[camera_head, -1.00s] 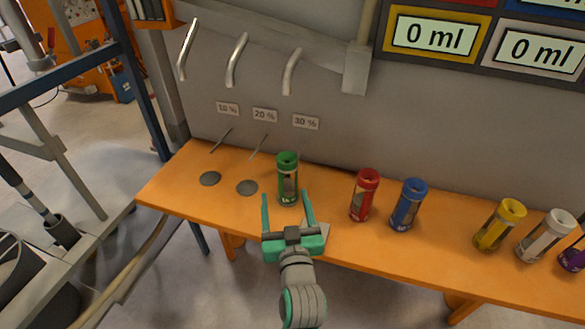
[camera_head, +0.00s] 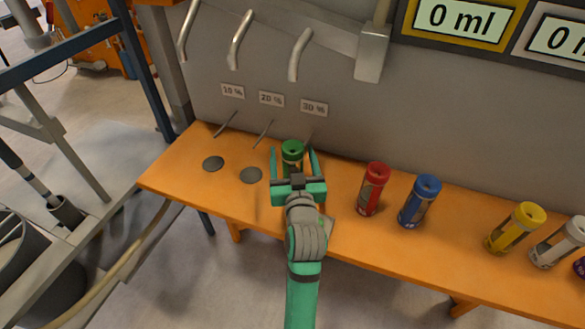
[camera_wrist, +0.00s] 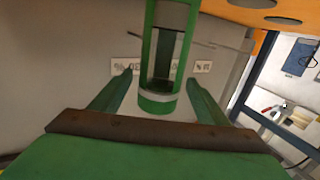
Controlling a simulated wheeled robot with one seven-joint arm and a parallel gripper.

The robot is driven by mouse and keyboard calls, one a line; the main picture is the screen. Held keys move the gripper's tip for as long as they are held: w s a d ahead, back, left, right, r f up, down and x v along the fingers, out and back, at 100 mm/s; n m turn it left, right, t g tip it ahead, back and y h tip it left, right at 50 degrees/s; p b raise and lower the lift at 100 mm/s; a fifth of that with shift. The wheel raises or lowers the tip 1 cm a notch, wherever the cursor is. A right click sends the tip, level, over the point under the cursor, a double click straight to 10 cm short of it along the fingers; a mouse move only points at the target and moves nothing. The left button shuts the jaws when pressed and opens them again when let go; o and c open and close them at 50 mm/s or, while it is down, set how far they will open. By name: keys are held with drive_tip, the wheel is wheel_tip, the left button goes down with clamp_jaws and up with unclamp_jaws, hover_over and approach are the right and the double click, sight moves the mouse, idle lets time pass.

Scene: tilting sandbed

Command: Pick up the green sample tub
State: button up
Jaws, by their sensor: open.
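The green sample tub (camera_head: 292,151) stands on the orange bench (camera_head: 180,168), below the 20 % and 30 % labels. My gripper (camera_head: 294,165) is open, with one finger on each side of the tub. In the head view the palm and fingers hide most of the tub's body. In the wrist view the tub (camera_wrist: 160,100) shows between the two spread fingers (camera_wrist: 158,100), with a clear window and a green end. A gap shows beside each finger there, and I see no grip on the tub.
A red tub (camera_head: 374,188) and a blue tub (camera_head: 419,201) stand to the right. A yellow tub (camera_head: 515,228) and a white tub (camera_head: 560,241) are farther right. Bent metal pipes (camera_head: 300,55) stick out from the grey wall behind. Two grey discs lie left on the bench.

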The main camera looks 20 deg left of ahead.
drive_tip(key=x, duration=0.4)
drive_tip(key=shift+c, duration=0.6)
drive_tip(key=c, duration=1.5)
clamp_jaws()
drive_tip(key=shift+r, duration=0.1)
